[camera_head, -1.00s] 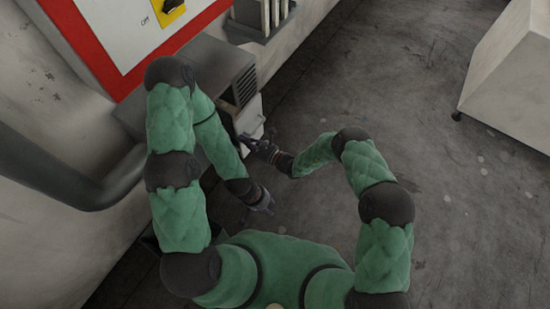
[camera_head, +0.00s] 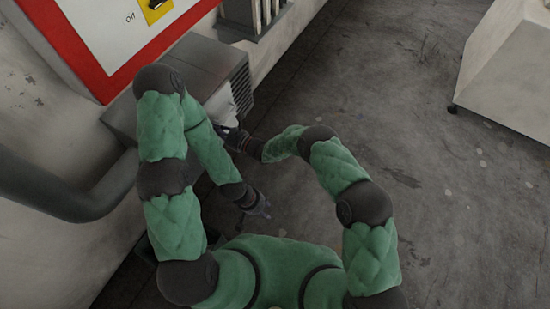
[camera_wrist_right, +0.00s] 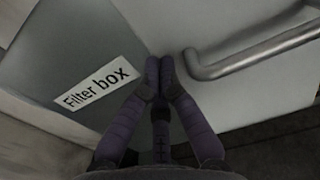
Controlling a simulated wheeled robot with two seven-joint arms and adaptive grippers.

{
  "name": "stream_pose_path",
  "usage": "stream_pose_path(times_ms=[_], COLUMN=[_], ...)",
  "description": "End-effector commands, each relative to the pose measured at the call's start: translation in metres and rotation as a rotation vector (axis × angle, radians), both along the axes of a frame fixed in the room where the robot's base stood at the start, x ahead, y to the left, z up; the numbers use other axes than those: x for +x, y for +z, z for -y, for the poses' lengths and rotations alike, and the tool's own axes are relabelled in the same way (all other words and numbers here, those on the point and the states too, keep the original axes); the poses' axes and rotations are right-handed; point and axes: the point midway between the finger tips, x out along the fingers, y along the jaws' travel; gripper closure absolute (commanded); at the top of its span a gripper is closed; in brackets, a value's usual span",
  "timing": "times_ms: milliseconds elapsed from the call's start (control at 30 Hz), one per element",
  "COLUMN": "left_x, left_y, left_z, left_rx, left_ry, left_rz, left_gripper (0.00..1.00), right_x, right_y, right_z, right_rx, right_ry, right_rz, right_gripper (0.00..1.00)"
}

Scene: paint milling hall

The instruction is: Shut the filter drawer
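The filter drawer (camera_head: 223,106) is a pale box at the end of the grey filter housing, largely inside it and partly hidden by my left arm. In the right wrist view a "Filter box" label (camera_wrist_right: 97,82) is on a grey panel, and a metal bar handle (camera_wrist_right: 250,58) is on the pale face to the right. My right gripper (camera_wrist_right: 160,68) has its fingertips together, with nothing between them, at the drawer front beside the handle; it shows at the drawer in the head view (camera_head: 228,134). My left gripper (camera_head: 262,206) hangs empty over the floor, too small to judge its opening.
The grey housing (camera_head: 190,62) sits against the wall below a red-edged panel with a yellow switch (camera_head: 155,10). A thick grey pipe (camera_head: 65,190) runs at left. A pale wheeled cabinet (camera_head: 510,75) stands at the right. The floor between is clear.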

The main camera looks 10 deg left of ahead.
Motion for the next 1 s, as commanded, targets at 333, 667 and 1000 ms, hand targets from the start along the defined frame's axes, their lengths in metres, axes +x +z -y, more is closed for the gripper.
stream_pose_path(times_ms=[333, 667, 1000], left_x=[0.0, 0.0, 0.0], left_y=[0.0, 0.0, 0.0], left_z=[0.0, 0.0, 0.0], left_rx=[0.0, 0.0, 0.0], left_ry=[0.0, 0.0, 0.0], left_rz=[0.0, 0.0, 0.0], left_gripper=[0.6, 0.6, 0.6], right_x=[0.002, -0.004, -0.029], right_y=[0.004, 0.004, 0.002], right_z=[-0.003, 0.02, 0.084], right_rx=[0.002, 0.002, 0.002], right_ry=[0.001, -0.003, -0.003], right_rz=[0.006, 0.005, 0.001], right_gripper=[1.0, 1.0, 1.0])
